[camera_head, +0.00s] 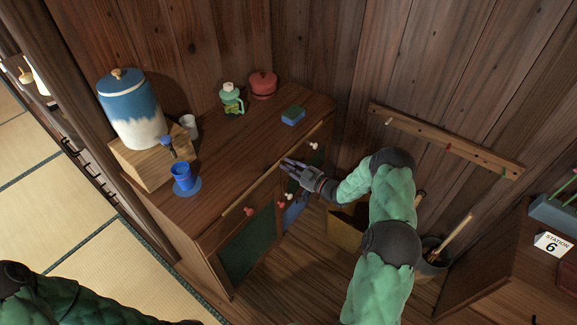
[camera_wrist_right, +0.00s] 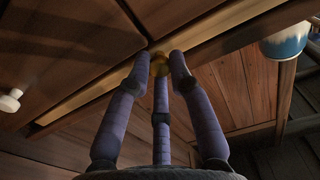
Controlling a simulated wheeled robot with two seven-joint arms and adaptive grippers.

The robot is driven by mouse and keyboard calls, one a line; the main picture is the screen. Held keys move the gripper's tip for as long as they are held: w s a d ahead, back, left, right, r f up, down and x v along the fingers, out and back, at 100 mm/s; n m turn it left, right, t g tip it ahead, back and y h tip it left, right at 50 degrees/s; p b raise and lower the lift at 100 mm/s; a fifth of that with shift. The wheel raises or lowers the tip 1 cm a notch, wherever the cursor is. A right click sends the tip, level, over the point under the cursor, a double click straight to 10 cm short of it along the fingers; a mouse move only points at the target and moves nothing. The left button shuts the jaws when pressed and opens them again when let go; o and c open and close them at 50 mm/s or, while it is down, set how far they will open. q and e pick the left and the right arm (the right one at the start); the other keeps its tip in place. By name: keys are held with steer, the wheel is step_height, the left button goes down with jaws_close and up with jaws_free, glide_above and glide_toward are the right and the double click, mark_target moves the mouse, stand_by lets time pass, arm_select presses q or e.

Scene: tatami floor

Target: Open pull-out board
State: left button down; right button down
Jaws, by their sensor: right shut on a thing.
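The pull-out board (camera_head: 250,195) shows as a long pale strip along the cabinet's front, just under the top. In the right wrist view its pale edge (camera_wrist_right: 88,93) runs slantwise across the picture. My right gripper (camera_head: 289,164) is at the middle of this front edge. In the right wrist view its fingers (camera_wrist_right: 161,60) are closed around a small brass knob (camera_wrist_right: 159,66) at the board's edge. How far the board sticks out is hard to tell. My left arm shows at the lower left, but its gripper is out of view.
On the cabinet top (camera_head: 235,150) stand a blue-and-white dispenser (camera_head: 133,112), a blue cup (camera_head: 182,178), a green bottle (camera_head: 231,99), a red pot (camera_head: 263,85) and a sponge (camera_head: 293,115). Red and white door knobs (camera_head: 249,211) are below. A bucket (camera_head: 433,258) stands right.

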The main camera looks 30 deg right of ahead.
steer(key=p+v, duration=0.2)
steer(key=v, duration=1.7)
steer(key=shift+w+r, duration=0.1)
steer(key=c, duration=1.1)
jaws_free()
steer(key=shift+c, duration=0.2)
steer(key=v, duration=1.2)
